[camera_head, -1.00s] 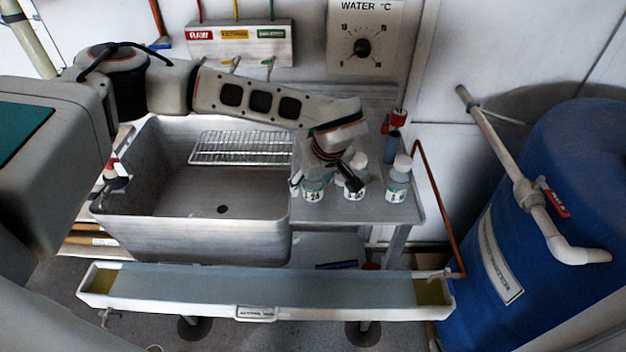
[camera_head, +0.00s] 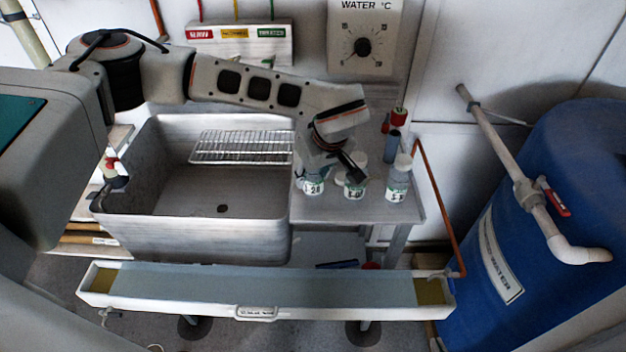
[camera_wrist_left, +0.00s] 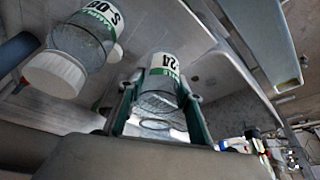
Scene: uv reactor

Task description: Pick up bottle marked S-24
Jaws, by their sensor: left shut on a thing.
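The bottle marked S-24 (camera_head: 314,187) is the leftmost of the bottles at the side table in the head view. In the left wrist view its white label with a green band and the number 24 (camera_wrist_left: 165,72) faces the camera. My left gripper (camera_head: 328,172) is around this bottle, with a finger on each side of it in the wrist view (camera_wrist_left: 158,112). It is shut on it. The gripper hides the bottle's top in the head view. Whether its base is clear of the table I cannot tell. My right gripper is not in view.
Another bottle (camera_head: 398,184) stands to the right on the side table (camera_head: 380,213). A sink (camera_head: 190,235) with a wire rack (camera_head: 240,147) lies left; a long trough (camera_head: 200,290) is in front.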

